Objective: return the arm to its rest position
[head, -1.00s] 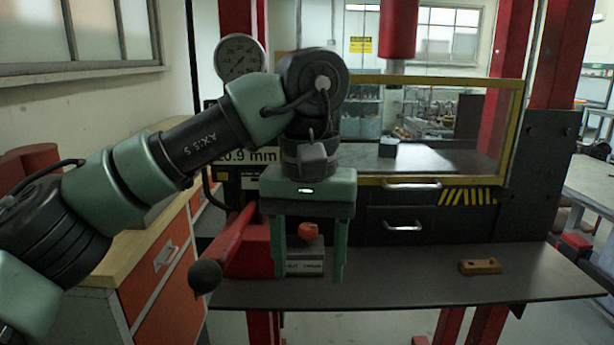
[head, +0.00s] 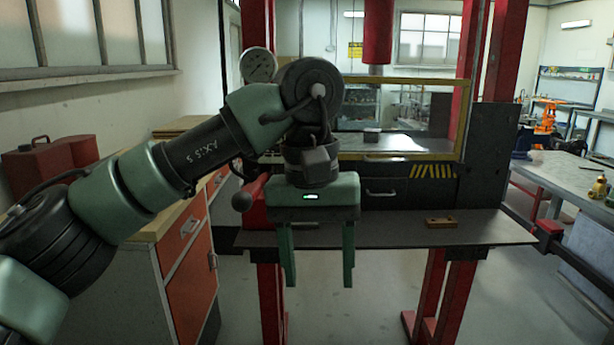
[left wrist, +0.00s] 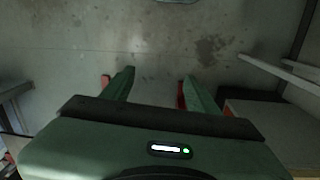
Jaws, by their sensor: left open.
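My left arm comes in from the left in the head view, bent at the elbow, with its green gripper (head: 318,268) hanging fingers down. The gripper is open, with nothing between its fingers. It appears in front of the near edge of the grey press shelf (head: 480,232). The left wrist view also shows the open gripper (left wrist: 158,88), with bare concrete floor (left wrist: 165,40) beyond the fingers. My right gripper does not show.
The red-framed press has a yellow-edged guard (head: 400,156), a gauge (head: 258,66) and a black-knobbed lever (head: 242,201). A wooden block (head: 440,222) lies on the shelf. An orange-fronted cabinet (head: 190,250) stands at left, a workbench (head: 570,172) at right. Floor in front is clear.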

